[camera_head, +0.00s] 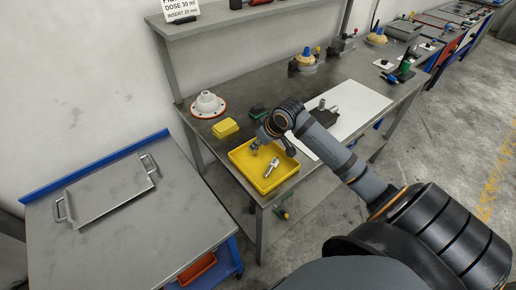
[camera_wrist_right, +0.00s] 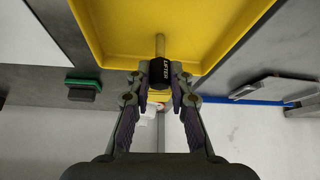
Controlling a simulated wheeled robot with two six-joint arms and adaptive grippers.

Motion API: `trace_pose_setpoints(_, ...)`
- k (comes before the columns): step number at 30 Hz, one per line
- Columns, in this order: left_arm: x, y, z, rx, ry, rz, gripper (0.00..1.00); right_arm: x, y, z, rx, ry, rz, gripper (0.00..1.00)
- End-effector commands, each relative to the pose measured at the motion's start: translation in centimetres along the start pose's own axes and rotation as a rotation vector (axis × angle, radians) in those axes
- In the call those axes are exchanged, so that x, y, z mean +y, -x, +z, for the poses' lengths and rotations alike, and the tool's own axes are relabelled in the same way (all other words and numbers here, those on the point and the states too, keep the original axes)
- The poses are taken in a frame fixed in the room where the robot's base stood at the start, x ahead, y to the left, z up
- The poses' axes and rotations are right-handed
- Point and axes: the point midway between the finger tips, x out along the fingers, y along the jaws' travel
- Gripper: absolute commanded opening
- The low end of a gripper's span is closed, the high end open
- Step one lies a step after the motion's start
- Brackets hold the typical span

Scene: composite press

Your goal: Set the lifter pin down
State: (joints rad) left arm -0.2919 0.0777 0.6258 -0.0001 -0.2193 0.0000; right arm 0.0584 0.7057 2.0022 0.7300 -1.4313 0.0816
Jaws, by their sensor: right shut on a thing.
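My right gripper (camera_head: 256,147) reaches in from the right, over the yellow tray (camera_head: 286,178). In the right wrist view, its fingers (camera_wrist_right: 160,98) are shut on the lifter pin (camera_wrist_right: 160,71). The pin has a black collar lettered "LIFTER" and a thin tan shaft pointing at the tray (camera_wrist_right: 125,32). In the head view the pin is too small and covered to make out clearly. I cannot tell whether its shaft touches the tray floor. My left gripper is not in view.
A silver-white cylindrical part (camera_head: 271,165) shows in the tray area. Close by are a yellow block (camera_head: 225,128), a green-and-black block (camera_head: 258,111) and a white flanged part (camera_head: 207,104). A handled metal plate (camera_head: 108,190) lies on the left table.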

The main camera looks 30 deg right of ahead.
Motion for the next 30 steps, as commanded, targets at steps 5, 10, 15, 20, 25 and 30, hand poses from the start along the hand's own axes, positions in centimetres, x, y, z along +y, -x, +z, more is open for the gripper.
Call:
trace_pose_setpoints(5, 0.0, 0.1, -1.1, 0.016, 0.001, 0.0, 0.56, 0.1, 0.0, 0.1, -0.002, -0.001, 0.002, 0.0)
trace_pose_setpoints(10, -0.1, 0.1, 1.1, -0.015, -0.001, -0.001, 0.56, 0.0, -0.2, 0.2, -0.003, -0.002, 0.001, 0.0)
trace_pose_setpoints(15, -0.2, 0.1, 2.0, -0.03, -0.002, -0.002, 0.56, 0.1, -0.2, 0.2, -0.002, -0.001, 0.001, 0.41)
trace_pose_setpoints(20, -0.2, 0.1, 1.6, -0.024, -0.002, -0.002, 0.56, 0.1, -0.2, 0.2, -0.002, -0.001, 0.001, 0.42)
trace_pose_setpoints(25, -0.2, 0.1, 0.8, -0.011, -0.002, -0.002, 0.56, 0.1, 0.0, 0.0, -0.001, 0.0, 0.002, 0.42)
trace_pose_setpoints(30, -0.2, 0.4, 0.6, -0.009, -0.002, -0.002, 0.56, 0.3, 2.0, -0.1, -0.001, 0.004, 0.008, 0.42)
